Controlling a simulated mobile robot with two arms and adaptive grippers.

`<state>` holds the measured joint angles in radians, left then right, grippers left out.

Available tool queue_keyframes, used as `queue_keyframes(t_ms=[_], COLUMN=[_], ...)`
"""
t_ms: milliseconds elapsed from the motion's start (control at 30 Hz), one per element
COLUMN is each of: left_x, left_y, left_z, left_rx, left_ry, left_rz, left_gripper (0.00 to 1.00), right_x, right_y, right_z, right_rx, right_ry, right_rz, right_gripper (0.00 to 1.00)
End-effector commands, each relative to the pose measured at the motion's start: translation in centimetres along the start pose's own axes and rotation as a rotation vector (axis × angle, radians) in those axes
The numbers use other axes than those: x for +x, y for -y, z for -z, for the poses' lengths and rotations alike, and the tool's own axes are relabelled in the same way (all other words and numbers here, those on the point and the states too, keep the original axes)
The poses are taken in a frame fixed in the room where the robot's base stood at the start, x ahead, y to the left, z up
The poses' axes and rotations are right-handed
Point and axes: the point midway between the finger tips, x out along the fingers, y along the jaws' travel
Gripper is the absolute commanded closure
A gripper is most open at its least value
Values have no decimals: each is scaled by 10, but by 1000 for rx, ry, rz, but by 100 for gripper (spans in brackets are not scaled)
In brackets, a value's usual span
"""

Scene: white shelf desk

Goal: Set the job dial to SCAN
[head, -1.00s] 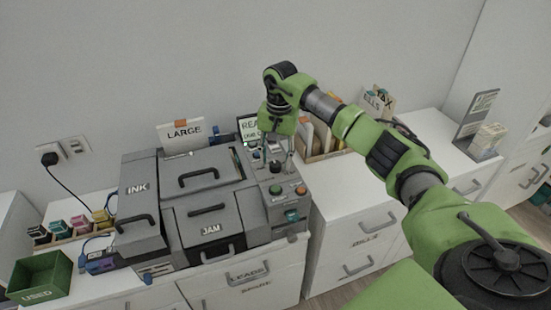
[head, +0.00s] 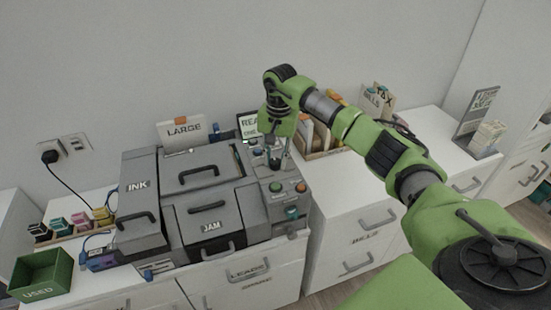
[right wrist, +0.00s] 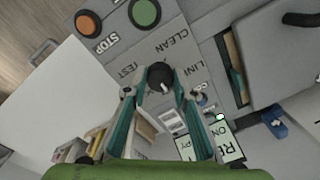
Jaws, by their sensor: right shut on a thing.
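The job dial is a black round knob (right wrist: 160,77) on the grey control panel (right wrist: 190,50) of the printer. In the right wrist view the printed words TEST, CLEAN and a partly covered LINE or similar stand around it. I cannot read SCAN, and the dial's pointer direction is unclear. My right gripper (head: 276,160) reaches down onto the panel at the printer's right side. In the right wrist view its two teal-and-grey fingers (right wrist: 160,90) are closed on either side of the dial. My left gripper is not in view.
Green and orange buttons (right wrist: 144,13) sit beside the dial, the orange one by STOP. A small screen (head: 247,124) stands behind the panel. A file holder (head: 318,140) stands close at the right. The INK and JAM covers (head: 212,222) lie left.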

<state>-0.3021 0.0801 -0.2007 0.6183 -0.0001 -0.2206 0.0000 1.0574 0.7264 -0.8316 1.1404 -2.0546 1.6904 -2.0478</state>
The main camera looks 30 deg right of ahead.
Motion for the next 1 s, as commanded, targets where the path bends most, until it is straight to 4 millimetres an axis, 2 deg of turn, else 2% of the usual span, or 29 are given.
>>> queue_keyframes(t_ms=[267, 1000], left_x=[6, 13], left_y=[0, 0], left_z=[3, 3], left_rx=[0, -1], left_ry=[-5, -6], left_rz=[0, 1], left_gripper=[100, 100], right_x=[1, 0], right_y=[0, 2], right_z=[0, 0], right_rx=[164, 838], right_ry=[-8, -40], right_rz=[-1, 0], right_gripper=[96, 96])
